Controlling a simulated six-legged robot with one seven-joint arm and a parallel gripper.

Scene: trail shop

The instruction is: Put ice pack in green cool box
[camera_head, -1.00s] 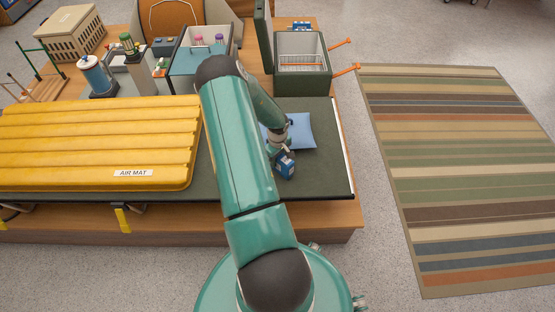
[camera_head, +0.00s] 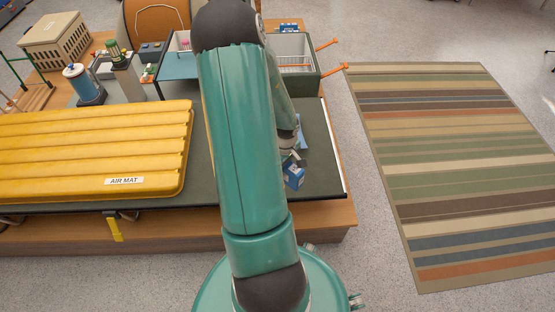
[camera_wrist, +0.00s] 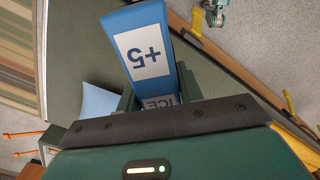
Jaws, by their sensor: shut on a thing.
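The ice pack (camera_wrist: 150,55) is a blue block with white labels reading "+5" and "ICE" in the wrist view. My gripper (camera_wrist: 152,100) is shut on it. In the head view the ice pack (camera_head: 293,175) hangs at the end of my arm over the dark green mat, near the bench's front right. The green cool box (camera_head: 299,62) stands at the back right of the bench, with a white inside and a wire basket in it. My arm hides its left part and most of its lid.
A light blue pillow (camera_wrist: 97,104) lies on the mat, mostly hidden by my arm in the head view. The yellow air mat (camera_head: 95,150) covers the left side. Orange handles (camera_head: 328,44) stick out right of the cool box.

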